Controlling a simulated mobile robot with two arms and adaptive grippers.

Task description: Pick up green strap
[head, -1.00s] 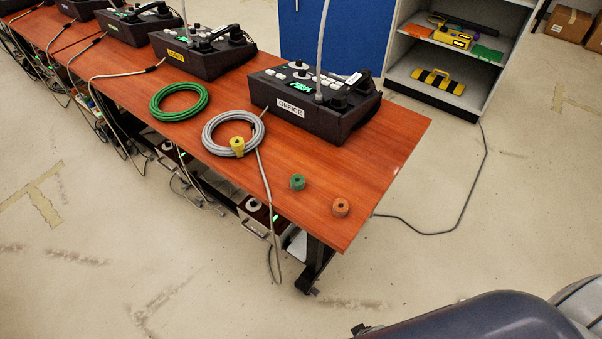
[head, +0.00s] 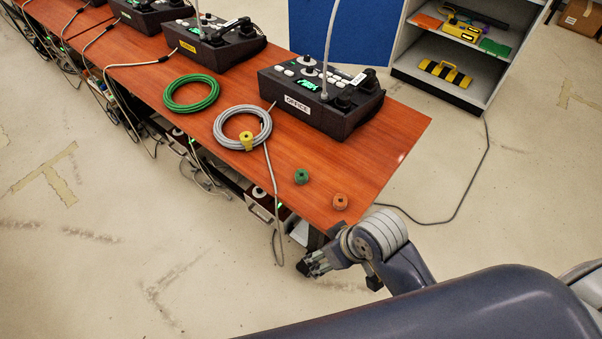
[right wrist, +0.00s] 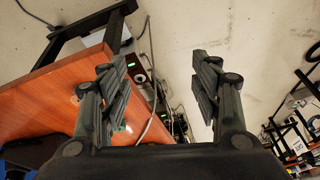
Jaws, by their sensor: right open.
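The green strap (head: 301,176) is a small green roll near the front edge of the wooden table (head: 375,150). A similar orange roll (head: 340,201) sits to its right, nearer the table's corner. My right gripper (head: 308,267) is just off the table's near corner, in front of and apart from both rolls. In the right wrist view, its two fingers (right wrist: 155,75) are spread wide with nothing between them. A small green patch shows by the left finger there, partly hidden; I cannot tell if it is the strap. My left gripper is not in view.
A grey cable coil (head: 222,139) with a yellow strap (head: 246,140) lies behind the rolls, its loose end hanging over the edge. A green cable coil (head: 168,103) and a black phone console (head: 310,118) are farther back. A shelf unit (head: 455,90) stands behind the table.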

